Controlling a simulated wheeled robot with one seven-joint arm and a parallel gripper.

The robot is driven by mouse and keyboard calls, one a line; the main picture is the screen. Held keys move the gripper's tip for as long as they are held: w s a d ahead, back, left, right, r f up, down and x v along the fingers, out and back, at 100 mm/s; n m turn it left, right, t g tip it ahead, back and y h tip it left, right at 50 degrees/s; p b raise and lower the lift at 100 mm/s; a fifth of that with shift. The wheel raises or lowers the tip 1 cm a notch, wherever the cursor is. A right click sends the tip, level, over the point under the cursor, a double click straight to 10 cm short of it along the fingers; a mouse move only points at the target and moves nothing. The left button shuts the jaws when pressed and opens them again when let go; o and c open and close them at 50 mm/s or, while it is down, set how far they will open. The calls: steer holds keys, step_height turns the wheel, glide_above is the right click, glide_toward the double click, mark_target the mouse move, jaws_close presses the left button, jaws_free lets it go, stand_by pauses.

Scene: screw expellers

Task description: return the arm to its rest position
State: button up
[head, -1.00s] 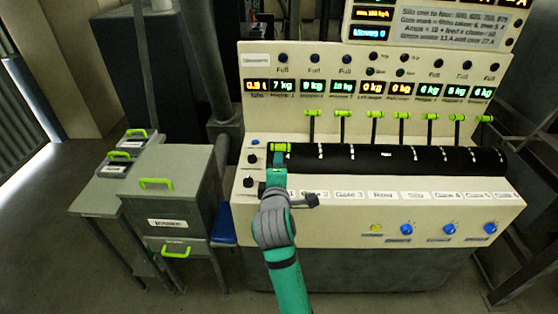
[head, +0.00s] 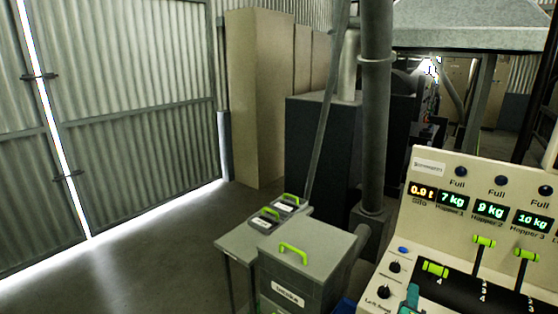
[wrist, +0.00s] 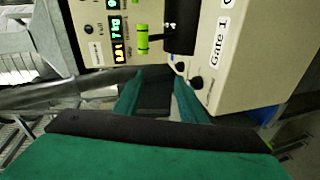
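My gripper (wrist: 158,80) shows in the wrist view with its two teal fingers apart and nothing between them. In the head view only part of my teal arm end (head: 409,302) shows at the bottom edge, in front of the control panel. The cream control panel (head: 410,225) stands at the right of the head view. Its leftmost lever with a green handle (head: 435,269) is lower than the neighbouring levers. The same green handle (wrist: 142,40) shows in the wrist view beyond the fingertips, apart from them.
A grey cabinet (head: 300,255) with a green handle and small grey boxes (head: 265,220) stand left of the panel. A vertical pipe (head: 375,130) rises behind them. Open floor (head: 150,250) lies at the left before a corrugated door (head: 130,110).

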steer(key=s+a+f+m+t+y, duration=0.25)
steer(key=a+f, duration=0.75)
steer(key=a, duration=0.5)
steer(key=s+a+f+m+y, duration=0.1)
steer(key=s+a+f+m, duration=0.1)
steer(key=s+a+f, duration=0.3)
steer(key=s+a+f+m+y, duration=0.1)
steer(key=s+a+f+m, duration=0.15)
steer(key=a, duration=0.45)
steer(key=s+a+m+y, duration=0.1)
steer(key=s+a+y, duration=0.1)
steer(key=s, duration=1.1)
steer(key=s+a+m+y, duration=0.1)
steer(key=s+a, duration=0.4)
steer(key=s, duration=0.8)
steer(key=shift+s+f+y, duration=0.2)
steer(key=shift+s+y, duration=0.1)
steer(key=shift+y, duration=0.45)
steer(key=shift+t, duration=0.25)
steer(key=shift+c, duration=0.9)
steer(key=shift+w, duration=0.15)
